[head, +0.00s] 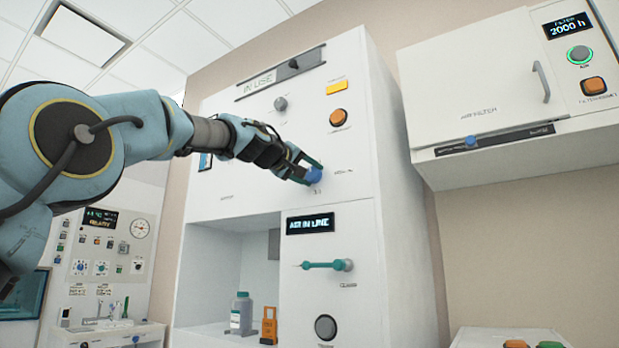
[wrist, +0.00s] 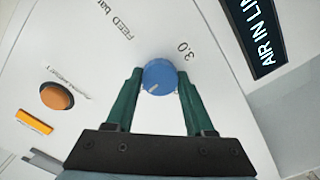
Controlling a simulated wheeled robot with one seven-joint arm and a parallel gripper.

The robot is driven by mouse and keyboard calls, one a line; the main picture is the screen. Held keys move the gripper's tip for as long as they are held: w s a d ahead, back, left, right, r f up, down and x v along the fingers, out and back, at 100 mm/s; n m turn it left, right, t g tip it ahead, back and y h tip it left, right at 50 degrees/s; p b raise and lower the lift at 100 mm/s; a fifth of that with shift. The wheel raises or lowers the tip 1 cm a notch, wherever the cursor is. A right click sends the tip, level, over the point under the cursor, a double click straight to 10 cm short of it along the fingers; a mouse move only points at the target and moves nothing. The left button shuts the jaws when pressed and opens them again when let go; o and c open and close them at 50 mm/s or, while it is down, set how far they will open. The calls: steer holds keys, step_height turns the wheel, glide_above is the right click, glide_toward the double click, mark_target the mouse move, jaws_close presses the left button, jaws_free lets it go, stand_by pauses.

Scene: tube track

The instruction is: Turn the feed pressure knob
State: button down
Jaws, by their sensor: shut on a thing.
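The feed pressure knob (wrist: 159,77) is a round blue knob with a light pointer mark, on a white panel. The panel reads "FEED bar" on one side of it and "3.0" on the other. In the head view the blue knob (head: 313,175) sits at the end of my arm, partly covered by the fingers. My gripper (wrist: 160,82) has green fingers, one on each side of the knob, and is shut on it. My gripper (head: 304,170) also shows in the head view, reaching to the panel from the left.
An orange button (head: 339,117) and a grey knob (head: 280,104) are higher on the panel. Below are an "AIR IN LINE" display (head: 310,223), a teal lever (head: 325,265) and an open recess with a bottle (head: 241,313). An air filter cabinet (head: 480,85) hangs at right.

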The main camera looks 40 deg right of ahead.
steer(key=shift+f+m, duration=0.1)
steer(key=shift+m, duration=0.8)
steer(key=shift+c, duration=1.3)
jaws_free()
steer(key=b+v, duration=0.6)
steer(key=v, duration=0.4)
steer(key=shift+a, duration=0.35)
